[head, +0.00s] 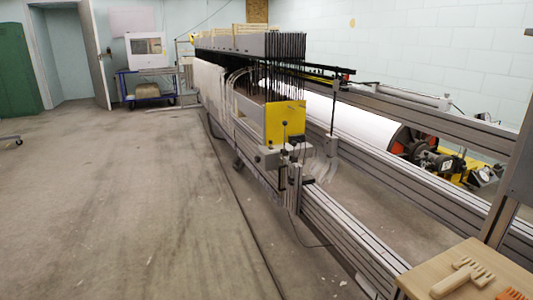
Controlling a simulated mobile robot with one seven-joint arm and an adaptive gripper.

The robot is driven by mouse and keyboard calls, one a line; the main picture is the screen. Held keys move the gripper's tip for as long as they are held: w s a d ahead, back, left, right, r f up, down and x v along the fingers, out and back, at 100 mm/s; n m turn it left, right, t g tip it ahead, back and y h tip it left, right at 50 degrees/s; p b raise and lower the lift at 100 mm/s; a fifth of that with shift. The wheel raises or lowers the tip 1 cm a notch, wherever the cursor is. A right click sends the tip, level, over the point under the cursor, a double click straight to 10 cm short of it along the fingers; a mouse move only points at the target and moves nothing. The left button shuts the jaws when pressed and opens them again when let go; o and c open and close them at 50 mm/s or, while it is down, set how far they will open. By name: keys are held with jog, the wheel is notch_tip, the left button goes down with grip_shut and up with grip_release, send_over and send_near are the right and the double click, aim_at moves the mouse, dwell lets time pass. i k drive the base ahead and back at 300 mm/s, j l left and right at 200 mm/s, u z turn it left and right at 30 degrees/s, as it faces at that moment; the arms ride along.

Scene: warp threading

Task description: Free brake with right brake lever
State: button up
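A large white warp roll (350,117) lies behind the long grey rails. At its right end is a dark and red brake-like assembly (428,158) with yellow parts. I cannot tell which part there, if any, is the right brake lever. A thin upright lever with a dark knob (284,124) stands at the near end of the yellow-ended machine (285,122). I cannot tell whether it is a brake lever. My gripper is not in view.
Grey rails (355,235) run from the machine to the lower right. A wooden table (445,275) with comb-like pieces (463,277) stands at the lower right. A cable (240,205) lies on the floor. The floor at left is open. A blue cart (147,90) stands at the back.

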aim_at(294, 143)
jog(key=i+z, duration=0.15)
jog(key=i, duration=0.35)
jog(key=i+j+z, duration=0.15)
jog(key=i, duration=0.4)
jog(key=j, duration=0.4)
jog(key=i+j+z, duration=0.25)
jog(key=i+j, duration=0.25)
jog(key=j, duration=0.2)
jog(key=i+j+z, duration=0.15)
jog(key=i+l+z, duration=0.15)
jog(key=i, duration=0.35)
jog(key=i+l+z, duration=0.2)
jog(key=i, duration=0.35)
